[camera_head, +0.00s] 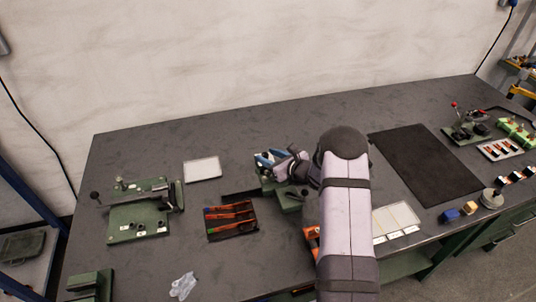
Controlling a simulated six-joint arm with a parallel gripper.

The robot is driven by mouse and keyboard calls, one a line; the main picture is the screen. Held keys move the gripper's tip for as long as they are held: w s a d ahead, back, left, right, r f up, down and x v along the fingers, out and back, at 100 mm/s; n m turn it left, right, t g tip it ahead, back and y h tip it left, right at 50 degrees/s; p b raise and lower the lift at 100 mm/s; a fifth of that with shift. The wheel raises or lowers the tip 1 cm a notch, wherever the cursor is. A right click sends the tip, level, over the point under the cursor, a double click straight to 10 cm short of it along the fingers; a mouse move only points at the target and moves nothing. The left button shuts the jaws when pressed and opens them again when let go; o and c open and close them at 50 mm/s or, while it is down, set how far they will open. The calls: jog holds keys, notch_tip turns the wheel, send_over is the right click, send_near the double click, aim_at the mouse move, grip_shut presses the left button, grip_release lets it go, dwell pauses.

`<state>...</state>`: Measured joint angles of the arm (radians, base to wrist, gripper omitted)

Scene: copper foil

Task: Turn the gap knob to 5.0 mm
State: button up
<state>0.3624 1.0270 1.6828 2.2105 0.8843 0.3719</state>
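My arm reaches in from the front edge, and my gripper (266,160) is over a small green device (289,202) near the middle of the bench. The gripper and wrist cover much of this device. Blue parts show at the gripper's end, but I cannot tell whether the fingers are open or shut, or whether they touch anything. I cannot make out the gap knob or any scale reading; a knob on this device may be hidden by the gripper. Another green machine (127,224) with a dark ball-ended lever stands at the left, apart from the gripper.
A dark tray (211,237) of red-handled tools lies left of the green device. A whitish plate (203,169) lies behind it. A clear crumpled item (183,286) is at the front. A black mat (425,160) and several small fixtures fill the right. The back strip is clear.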

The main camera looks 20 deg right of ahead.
jog(key=shift+w+a+f, duration=0.1)
jog(key=shift+w, duration=0.1)
grip_shut()
jog(key=shift+y, duration=0.3)
jog(key=n+y+b, duration=0.1)
jog(key=n+g+y+b, duration=0.1)
jog(key=n+y+b, duration=0.1)
jog(key=b, duration=0.1)
jog(key=shift+w+d+n+g, duration=0.25)
jog(key=shift+d+n+g, duration=0.05)
jog(key=shift+g, duration=0.1)
jog(key=shift+n+g+y+b, duration=0.6)
grip_release()
